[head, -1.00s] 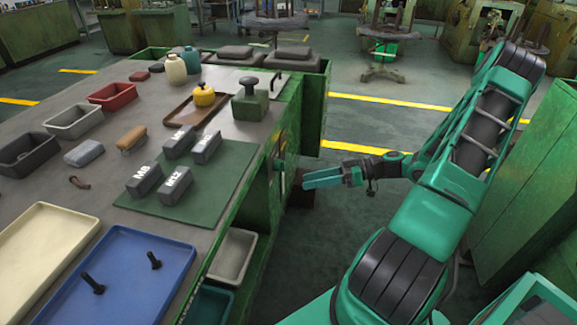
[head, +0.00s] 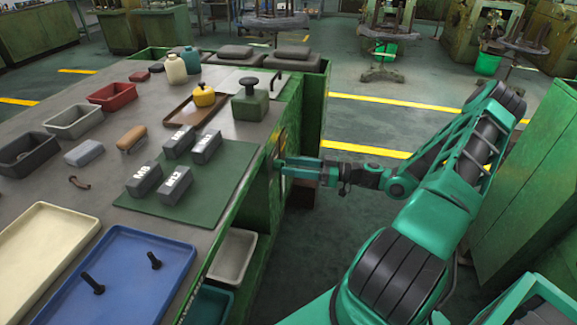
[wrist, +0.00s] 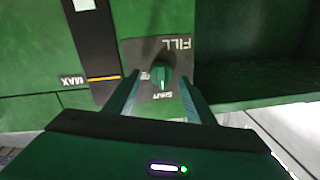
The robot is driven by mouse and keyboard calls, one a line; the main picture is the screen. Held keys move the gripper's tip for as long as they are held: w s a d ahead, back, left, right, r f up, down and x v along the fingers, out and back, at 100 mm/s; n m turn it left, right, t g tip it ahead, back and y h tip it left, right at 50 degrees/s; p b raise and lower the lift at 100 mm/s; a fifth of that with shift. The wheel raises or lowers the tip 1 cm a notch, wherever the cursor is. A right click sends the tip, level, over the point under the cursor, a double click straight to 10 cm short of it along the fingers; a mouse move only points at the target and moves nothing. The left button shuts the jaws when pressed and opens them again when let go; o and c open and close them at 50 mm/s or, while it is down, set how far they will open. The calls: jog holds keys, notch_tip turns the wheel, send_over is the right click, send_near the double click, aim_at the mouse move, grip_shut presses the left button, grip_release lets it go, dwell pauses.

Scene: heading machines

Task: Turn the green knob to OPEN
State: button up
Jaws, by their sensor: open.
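The green knob (wrist: 162,76) sits on a grey plate (wrist: 141,52) lettered FILL and SHUT in the wrist view. A pale mark on the knob appears to face the SHUT lettering; another label at the plate's left is partly hidden by a finger. My gripper (wrist: 160,82) is open, one finger on each side of the knob. I cannot tell whether either finger touches it. In the head view my gripper (head: 282,166) is at the side of the green bench, and the knob is not clearly visible there.
A dark gauge strip (wrist: 97,45) with a MAX label is left of the plate, and an open recess (wrist: 255,50) is to its right. The bench top (head: 60,190) holds trays, bins and labelled grey blocks. A green cabinet (head: 530,190) stands right of my arm.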

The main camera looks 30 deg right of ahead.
jog(key=shift+x, duration=0.95)
